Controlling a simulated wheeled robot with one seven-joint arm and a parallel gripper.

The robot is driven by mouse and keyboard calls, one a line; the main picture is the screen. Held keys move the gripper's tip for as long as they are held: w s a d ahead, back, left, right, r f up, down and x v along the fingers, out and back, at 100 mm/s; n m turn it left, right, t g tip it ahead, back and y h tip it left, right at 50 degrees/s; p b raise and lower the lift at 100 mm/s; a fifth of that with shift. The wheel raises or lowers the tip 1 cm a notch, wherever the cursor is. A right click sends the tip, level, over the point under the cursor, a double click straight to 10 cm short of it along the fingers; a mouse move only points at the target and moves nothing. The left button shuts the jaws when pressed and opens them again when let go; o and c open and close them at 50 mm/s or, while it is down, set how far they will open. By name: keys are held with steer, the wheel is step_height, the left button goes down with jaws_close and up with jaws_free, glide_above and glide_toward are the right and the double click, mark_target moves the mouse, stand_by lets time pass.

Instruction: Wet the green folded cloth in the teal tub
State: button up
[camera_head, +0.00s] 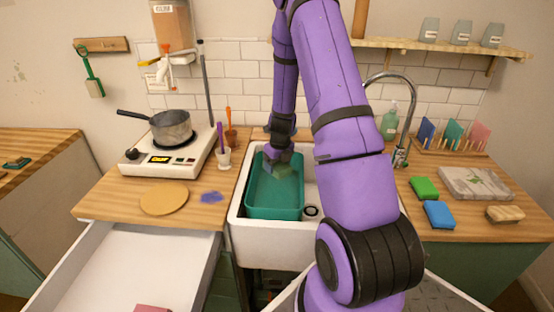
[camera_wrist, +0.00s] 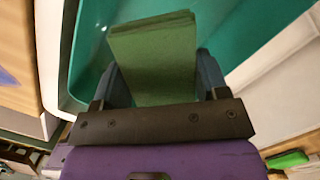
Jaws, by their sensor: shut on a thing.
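The teal tub (camera_head: 262,208) stands in the white sink. My gripper (camera_head: 280,160) points down into the tub, and in the wrist view (camera_wrist: 160,85) its two fingers are shut on the green folded cloth (camera_wrist: 154,50). The cloth also shows small in the head view (camera_head: 284,169), inside the outline of the tub. The tub's teal wall fills the top of the wrist view (camera_wrist: 265,30). I cannot tell how deep the cloth is or whether it touches water.
The faucet (camera_head: 401,155) rises at the sink's back right. A pot (camera_head: 171,127) sits on the hotplate (camera_head: 150,162) at left. A green block (camera_head: 424,188) and a blue block (camera_head: 438,215) lie on the right counter. A drawer (camera_head: 125,265) stands open at front left.

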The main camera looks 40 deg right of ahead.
step_height(320, 180, down, 7)
stand_by(0.8)
steer(key=shift+f, duration=0.1)
stand_by(0.4)
steer(key=shift+r, duration=4.3)
steer(key=shift+r, duration=0.1)
steer(key=shift+r, duration=1.9)
